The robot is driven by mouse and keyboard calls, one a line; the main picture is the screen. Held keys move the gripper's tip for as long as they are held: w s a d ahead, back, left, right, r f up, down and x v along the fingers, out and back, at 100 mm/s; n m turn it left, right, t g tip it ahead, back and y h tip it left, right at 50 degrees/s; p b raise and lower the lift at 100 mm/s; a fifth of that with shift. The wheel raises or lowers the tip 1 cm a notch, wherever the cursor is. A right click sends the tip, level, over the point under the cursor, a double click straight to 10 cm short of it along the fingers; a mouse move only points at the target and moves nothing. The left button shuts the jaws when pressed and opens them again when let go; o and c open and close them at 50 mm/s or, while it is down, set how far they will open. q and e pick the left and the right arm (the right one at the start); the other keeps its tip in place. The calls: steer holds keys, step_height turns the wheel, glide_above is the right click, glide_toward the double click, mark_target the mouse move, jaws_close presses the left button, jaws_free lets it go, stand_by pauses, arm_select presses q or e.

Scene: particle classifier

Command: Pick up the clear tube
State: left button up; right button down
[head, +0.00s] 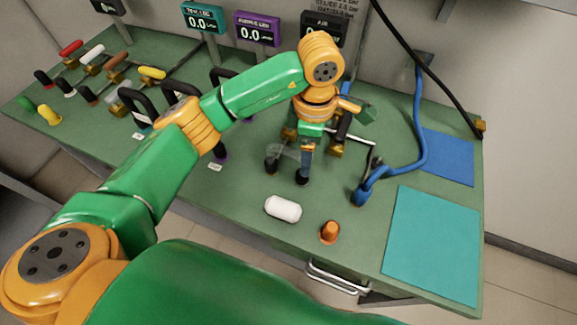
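My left arm reaches in from the left across the bench. Its gripper (288,173) points down with two dark fingertips set apart, so it looks open, low over the middle of the bench. A see-through, greyish piece (285,153), which may be the clear tube, shows between and behind the fingers. It is small and partly covered by the gripper, so I cannot tell its full shape or whether the fingers touch it. My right gripper is not in view.
A white capsule-shaped object (283,209) and an orange stopper (330,231) lie in front. A blue hose (420,130), a blue mat (447,157) and a teal mat (433,243) are right. Coloured-handled valves (152,73) stand left, digital meters (257,30) behind.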

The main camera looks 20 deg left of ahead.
arm_select(q)
steer(key=shift+f+b, duration=0.35)
steer(key=shift+f, duration=0.55)
steer(key=f+p, duration=0.1)
steer(key=f, duration=0.3)
steer(key=f+p, duration=0.1)
steer(key=f, duration=0.1)
steer(key=shift+s+a+p, duration=0.1)
steer(key=shift+a+p, duration=0.25)
steer(key=shift+f, duration=0.45)
jaws_close()
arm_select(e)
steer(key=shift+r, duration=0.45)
